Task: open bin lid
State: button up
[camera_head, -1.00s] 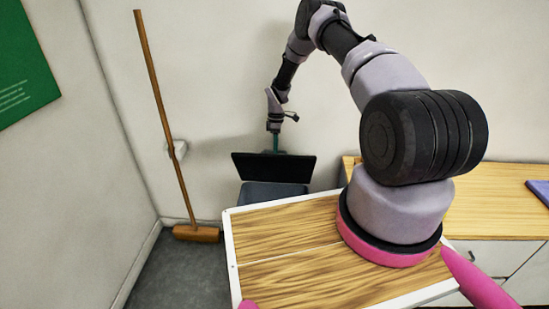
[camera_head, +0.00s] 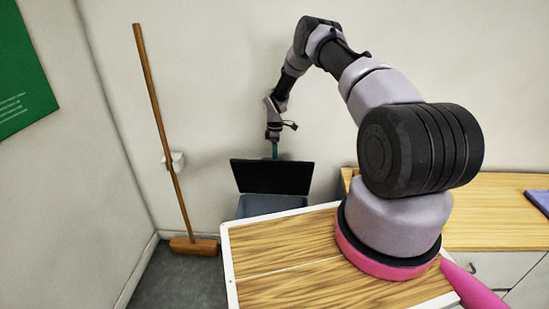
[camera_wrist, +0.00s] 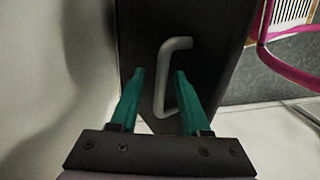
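The grey bin (camera_head: 271,203) stands behind the wooden board's far edge in the head view. Its black lid (camera_head: 272,178) is raised and tilted up above the body. In the wrist view the dark lid (camera_wrist: 210,50) fills the middle, with a grey bar handle (camera_wrist: 163,80) on it. My gripper (camera_head: 274,156) is at the top edge of the lid. Its two teal fingers (camera_wrist: 159,72) are apart, with the handle showing between and just beyond the tips. I cannot tell whether a finger touches the handle or lid. The bin's inside is hidden.
A wooden broom (camera_head: 165,130) leans on the wall left of the bin. My arm's base is on a white-rimmed wooden board (camera_head: 275,255) in front. A wooden counter (camera_head: 500,210) is at right. A pink tube (camera_wrist: 290,65) shows at right in the wrist view.

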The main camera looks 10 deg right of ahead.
jog(key=shift+r, duration=0.1)
jog(key=s+v, duration=0.2)
jog(key=v, duration=0.7)
jog(key=shift+a+r, duration=0.3)
jog(key=shift+r, duration=0.2)
jog(key=shift+w, duration=0.1)
